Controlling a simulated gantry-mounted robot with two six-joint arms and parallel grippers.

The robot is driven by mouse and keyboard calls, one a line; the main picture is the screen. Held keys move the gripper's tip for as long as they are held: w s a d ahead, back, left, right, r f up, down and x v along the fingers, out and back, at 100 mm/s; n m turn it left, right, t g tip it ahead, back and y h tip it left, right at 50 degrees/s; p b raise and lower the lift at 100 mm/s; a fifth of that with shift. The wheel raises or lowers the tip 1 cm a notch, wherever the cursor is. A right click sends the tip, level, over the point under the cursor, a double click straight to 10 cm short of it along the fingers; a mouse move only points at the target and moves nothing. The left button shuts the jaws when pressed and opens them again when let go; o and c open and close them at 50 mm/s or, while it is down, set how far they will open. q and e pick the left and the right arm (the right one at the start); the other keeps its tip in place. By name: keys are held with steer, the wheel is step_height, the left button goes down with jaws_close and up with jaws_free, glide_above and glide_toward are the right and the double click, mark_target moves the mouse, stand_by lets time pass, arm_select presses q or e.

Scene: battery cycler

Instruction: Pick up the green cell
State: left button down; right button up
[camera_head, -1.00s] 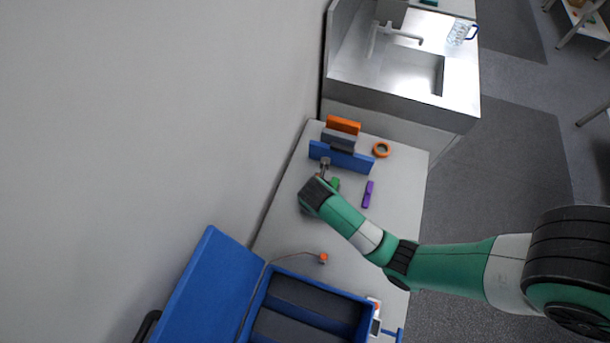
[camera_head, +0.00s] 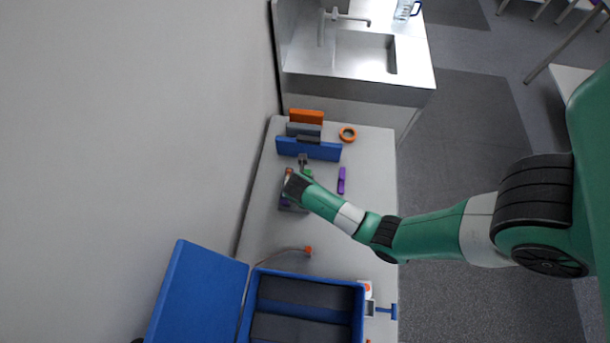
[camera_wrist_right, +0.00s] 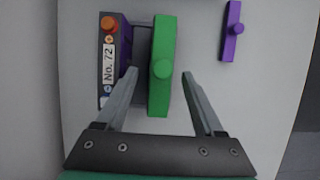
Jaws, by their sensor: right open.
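The green cell (camera_wrist_right: 160,40), a flat upright-looking bar with a round knob, stands in the right wrist view between the two fingers of my right gripper (camera_wrist_right: 160,76). The fingers are open, one on each side, with gaps visible beside it. In the head view only a small part of the green cell (camera_head: 308,175) shows beside my right wrist. A dark box with a purple face, an orange knob and a "No. 72" label (camera_wrist_right: 108,65) is just left of the cell, near the left finger. My left gripper is not in view.
A small purple bar (camera_head: 341,180) lies to the right. A blue panel (camera_head: 320,151), an orange block (camera_head: 306,116) and an orange ring (camera_head: 347,134) are farther back. An open blue case (camera_head: 303,277) is at the front. The wall borders the table's left side.

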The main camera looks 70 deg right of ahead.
steer(key=x, duration=0.3)
steer(key=shift+f+b, duration=0.1)
steer(key=shift+b, duration=0.3)
jaws_close()
stand_by(1.0)
